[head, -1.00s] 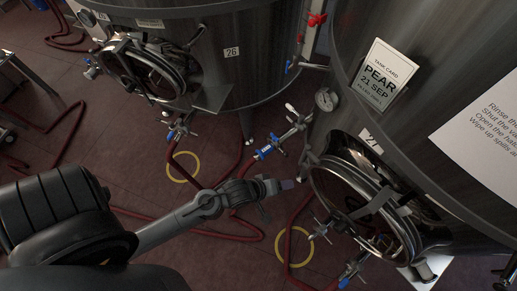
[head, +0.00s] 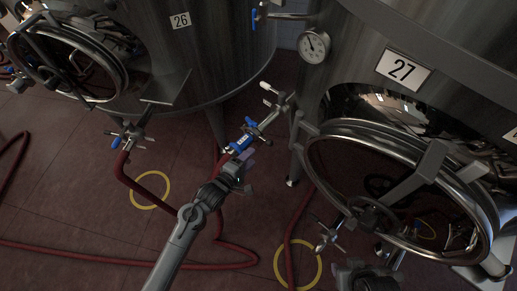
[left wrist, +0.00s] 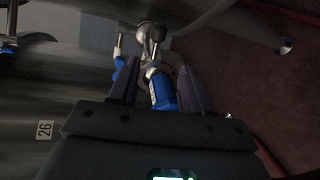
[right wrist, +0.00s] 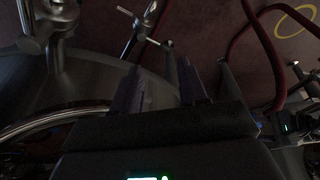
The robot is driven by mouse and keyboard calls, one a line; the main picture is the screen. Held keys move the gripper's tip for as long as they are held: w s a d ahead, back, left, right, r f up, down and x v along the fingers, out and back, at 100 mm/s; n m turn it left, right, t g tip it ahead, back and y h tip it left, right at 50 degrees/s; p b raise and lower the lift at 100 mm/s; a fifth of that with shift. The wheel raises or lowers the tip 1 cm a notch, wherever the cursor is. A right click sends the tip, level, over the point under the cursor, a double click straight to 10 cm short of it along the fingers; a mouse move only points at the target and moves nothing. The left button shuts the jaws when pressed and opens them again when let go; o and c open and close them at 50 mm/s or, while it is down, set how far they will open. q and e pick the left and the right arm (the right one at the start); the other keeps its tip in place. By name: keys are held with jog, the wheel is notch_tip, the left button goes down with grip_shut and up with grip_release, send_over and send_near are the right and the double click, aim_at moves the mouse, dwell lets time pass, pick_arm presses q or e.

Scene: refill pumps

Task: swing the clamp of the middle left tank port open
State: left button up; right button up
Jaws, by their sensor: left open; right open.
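A steel port fitting (head: 272,118) with a white-tipped lever projects from the left of tank 27 (head: 403,70). A blue valve part (head: 242,143) joins it to a red hose. My left gripper (head: 240,162) is just below this blue part. In the left wrist view, my open fingers (left wrist: 158,80) stand either side of a blue part (left wrist: 161,93), with the steel fitting (left wrist: 150,40) beyond; contact cannot be told. My right gripper (right wrist: 162,82) is open and empty in its wrist view, near another steel fitting (right wrist: 140,27). The clamp's exact state is unclear.
Tank 26 (head: 180,20) stands left with its own hatch and port fitting (head: 127,137). Tank 27's round hatch ring (head: 400,132) is at right. A pressure gauge (head: 314,45) sits above the port. Red hoses (head: 155,193) and yellow rings (head: 150,206) lie on the floor.

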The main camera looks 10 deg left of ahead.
aim_at(265, 140)
pick_arm(q)
jog(key=b+x, duration=0.1)
jog(key=x, duration=0.3)
jog(key=b+x, duration=0.2)
jog(key=x, duration=0.1)
jog(key=b+x, duration=0.1)
jog(key=x, duration=0.3)
jog(key=shift+w+a+r, duration=0.1)
jog(key=shift+w+r, duration=0.05)
jog(key=shift+w, duration=0.35)
pick_arm(e)
notch_tip(265, 140, down, 5)
jog(key=shift+f, duration=0.1)
pick_arm(q)
jog(key=shift+c, duration=0.5)
grip_shut()
